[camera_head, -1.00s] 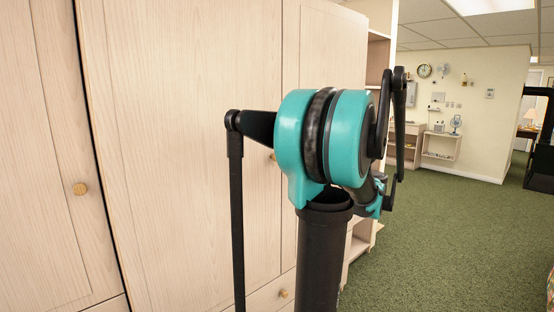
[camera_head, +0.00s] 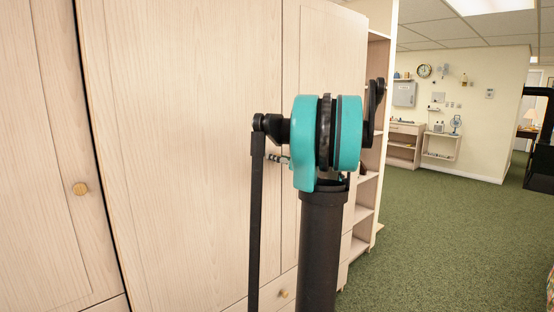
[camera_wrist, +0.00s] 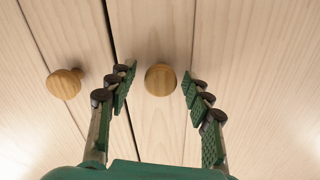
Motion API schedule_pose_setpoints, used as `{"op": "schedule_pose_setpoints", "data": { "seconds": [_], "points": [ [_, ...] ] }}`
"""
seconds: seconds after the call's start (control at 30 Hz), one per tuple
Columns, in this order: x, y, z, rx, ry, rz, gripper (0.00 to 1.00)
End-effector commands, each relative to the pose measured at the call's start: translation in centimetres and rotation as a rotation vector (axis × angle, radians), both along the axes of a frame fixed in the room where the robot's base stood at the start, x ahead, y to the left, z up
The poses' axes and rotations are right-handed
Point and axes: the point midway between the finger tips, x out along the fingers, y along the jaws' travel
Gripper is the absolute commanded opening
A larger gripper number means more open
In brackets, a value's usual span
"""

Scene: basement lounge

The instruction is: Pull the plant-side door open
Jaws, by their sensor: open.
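Pale wood cabinet doors (camera_head: 180,120) fill the left and middle of the head view. No plant shows, so I cannot tell which door is plant-side. In the wrist view, a round wooden knob (camera_wrist: 160,80) sits right of a dark vertical gap between doors. A second knob (camera_wrist: 64,84) sits left of the gap. My gripper (camera_wrist: 157,82) is open, its green fingers on either side of the right knob, with space visible on both sides. I cannot tell how far past the fingertips the knob lies. In the head view my arm mostly hides the gripper.
Another door with a knob (camera_head: 80,188) stands at the left. A drawer knob (camera_head: 284,293) is low in front. Open shelves (camera_head: 366,190) stand right of the cabinet. Green carpet (camera_head: 440,240) to the right is clear.

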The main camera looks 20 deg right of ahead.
Motion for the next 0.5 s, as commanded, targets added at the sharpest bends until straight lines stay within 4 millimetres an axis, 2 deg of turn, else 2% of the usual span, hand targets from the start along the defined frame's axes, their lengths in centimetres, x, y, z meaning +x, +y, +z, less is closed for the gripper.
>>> {"op": "schedule_pose_setpoints", "data": {
  "seconds": [0.13,0.4,0.5],
  "points": [
    [0.69,0.28,0.01,0.000,0.000,0.000,0.51],
    [0.76,0.30,0.01,0.000,0.000,-0.001,0.51],
    [0.75,0.29,0.01,0.000,0.000,-0.001,0.38]
  ]
}}
